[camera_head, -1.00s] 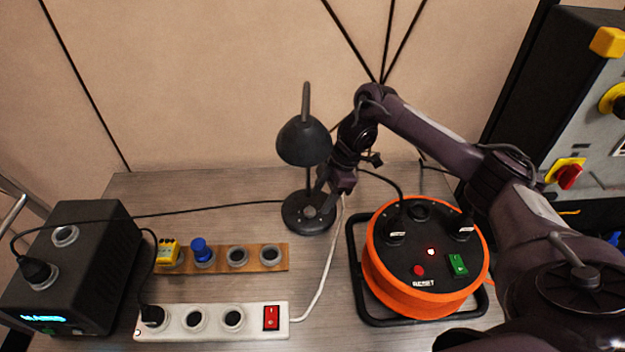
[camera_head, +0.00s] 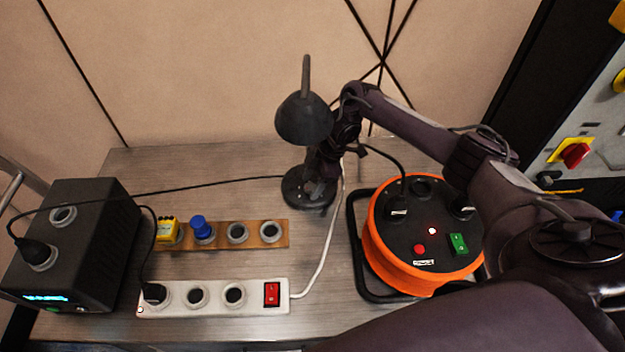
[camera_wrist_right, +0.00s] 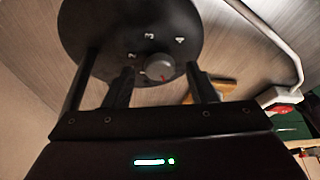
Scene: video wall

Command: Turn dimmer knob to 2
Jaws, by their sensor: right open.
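The dimmer knob (camera_wrist_right: 157,63) is a small grey round knob on the dark round lamp base (camera_wrist_right: 105,35) in the right wrist view. The numerals 2, 3 and 4 show around its far side. A red mark shows on the knob's lower side in that view. My right gripper (camera_wrist_right: 160,72) is open, with one finger on each side of the knob; whether they touch it I cannot tell. In the head view the right gripper (camera_head: 319,180) points down over the lamp base (camera_head: 292,191), and the knob is hard to make out. My left gripper is not in view.
The black desk lamp's shade (camera_head: 303,119) stands close to the right arm. An orange cable reel (camera_head: 378,262) is to the right. A white power strip (camera_head: 214,309), a wooden socket board (camera_head: 215,243) and a black box (camera_head: 62,270) are to the left. Cables cross the table.

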